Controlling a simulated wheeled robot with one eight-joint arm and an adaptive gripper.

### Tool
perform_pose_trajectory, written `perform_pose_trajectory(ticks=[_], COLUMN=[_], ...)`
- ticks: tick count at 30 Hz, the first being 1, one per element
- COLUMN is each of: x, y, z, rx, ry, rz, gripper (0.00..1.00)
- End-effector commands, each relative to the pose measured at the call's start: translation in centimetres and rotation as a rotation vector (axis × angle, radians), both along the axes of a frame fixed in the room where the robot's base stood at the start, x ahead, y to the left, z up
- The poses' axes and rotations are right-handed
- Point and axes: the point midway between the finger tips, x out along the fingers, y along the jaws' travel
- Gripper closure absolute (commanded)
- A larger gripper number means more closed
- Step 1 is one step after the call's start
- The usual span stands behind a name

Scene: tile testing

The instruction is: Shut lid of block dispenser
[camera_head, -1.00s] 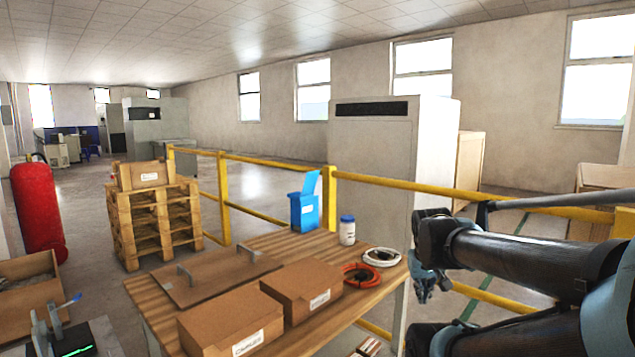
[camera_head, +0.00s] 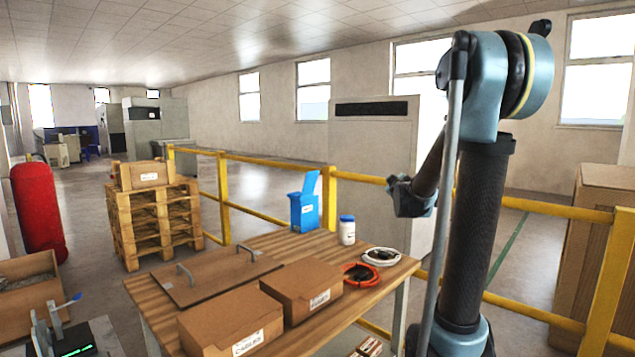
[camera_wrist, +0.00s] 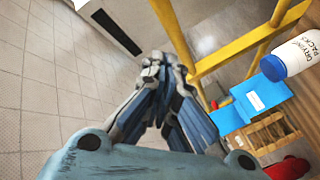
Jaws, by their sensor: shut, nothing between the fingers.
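The block dispenser (camera_head: 304,212) is a bright blue box with a white label, upright at the back of the wooden workbench. Its blue lid (camera_head: 311,184) stands raised and tilted up, so the box is open. The blue dispenser also shows at the right of the wrist view (camera_wrist: 258,97), tilted by the camera angle. My gripper (camera_wrist: 160,66) is shut and empty in the middle of the wrist view, to the left of the dispenser in that picture and apart from it. In the head view my arm is right of the bench; the fingers are not clear there.
A white bottle with a blue cap (camera_head: 347,230) stands right of the dispenser. White (camera_head: 381,256) and orange (camera_head: 362,274) cable coils lie near the bench's right end. Cardboard boxes (camera_head: 230,322) and a handled board (camera_head: 205,277) fill the front and left. A yellow rail (camera_head: 270,166) runs behind.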

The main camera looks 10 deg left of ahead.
Motion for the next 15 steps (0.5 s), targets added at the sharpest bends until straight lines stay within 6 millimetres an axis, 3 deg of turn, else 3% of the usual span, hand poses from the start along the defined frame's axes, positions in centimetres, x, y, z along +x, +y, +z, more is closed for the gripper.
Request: perform_pose_trajectory(ticks=[1, 6, 15], x=[1.6, 5.7, 10.5], y=[0.8, 3.9, 11.2], z=[0.5, 1.9, 1.2], rx=[-0.027, -0.127, -0.306], ry=[-0.039, -0.189, -0.425], rz=[0.031, 0.144, 0.381], gripper=[1.0, 1.0, 1.0])
